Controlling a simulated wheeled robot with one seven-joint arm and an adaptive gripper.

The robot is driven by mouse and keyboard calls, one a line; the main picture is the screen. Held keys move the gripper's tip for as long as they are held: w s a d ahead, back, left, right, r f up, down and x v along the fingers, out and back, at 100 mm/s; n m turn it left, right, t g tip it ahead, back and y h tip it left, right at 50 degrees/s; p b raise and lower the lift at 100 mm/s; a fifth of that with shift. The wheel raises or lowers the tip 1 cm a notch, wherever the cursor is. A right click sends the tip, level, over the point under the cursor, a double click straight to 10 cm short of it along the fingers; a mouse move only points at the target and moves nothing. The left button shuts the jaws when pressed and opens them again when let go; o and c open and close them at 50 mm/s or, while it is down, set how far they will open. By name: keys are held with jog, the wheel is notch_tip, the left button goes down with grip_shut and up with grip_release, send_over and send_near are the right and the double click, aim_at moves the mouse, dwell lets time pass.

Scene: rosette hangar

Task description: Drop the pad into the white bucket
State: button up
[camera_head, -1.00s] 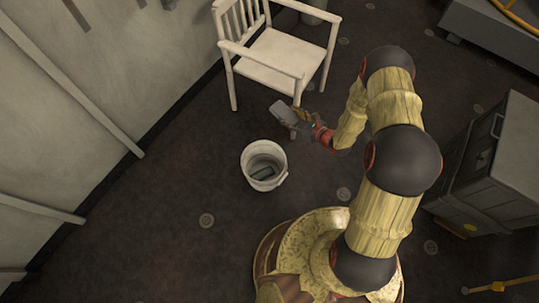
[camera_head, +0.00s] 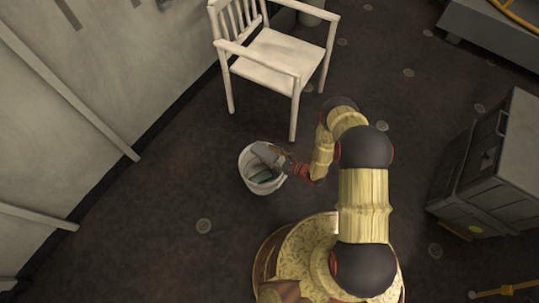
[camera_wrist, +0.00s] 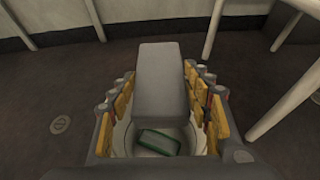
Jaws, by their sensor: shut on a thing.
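The white bucket (camera_head: 246,181) stands on the dark floor, left of my arm in the head view. My gripper (camera_head: 275,155) is over the bucket's upper right part. It is shut on the pad (camera_head: 264,152), a grey flat block. In the wrist view the pad (camera_wrist: 161,80) sits between the yellow-padded fingers of my gripper (camera_wrist: 160,100), above the bucket (camera_wrist: 122,135). A dark green block (camera_wrist: 158,142) lies inside the bucket, and the pad and fingers hide part of the bucket's rim.
A white chair (camera_head: 272,58) stands behind the bucket; its legs also show in the wrist view (camera_wrist: 285,105). A pale wall (camera_head: 70,110) is at the left. A grey case (camera_head: 490,160) stands at the right. Floor left of the bucket is clear.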

notch_tip(320, 180, down, 5)
jog(key=b, duration=0.3)
jog(key=shift+f, duration=0.1)
jog(key=o, duration=1.2)
jog(key=shift+c, duration=0.2)
jog(key=shift+d, duration=0.1)
jog(key=v, duration=1.2)
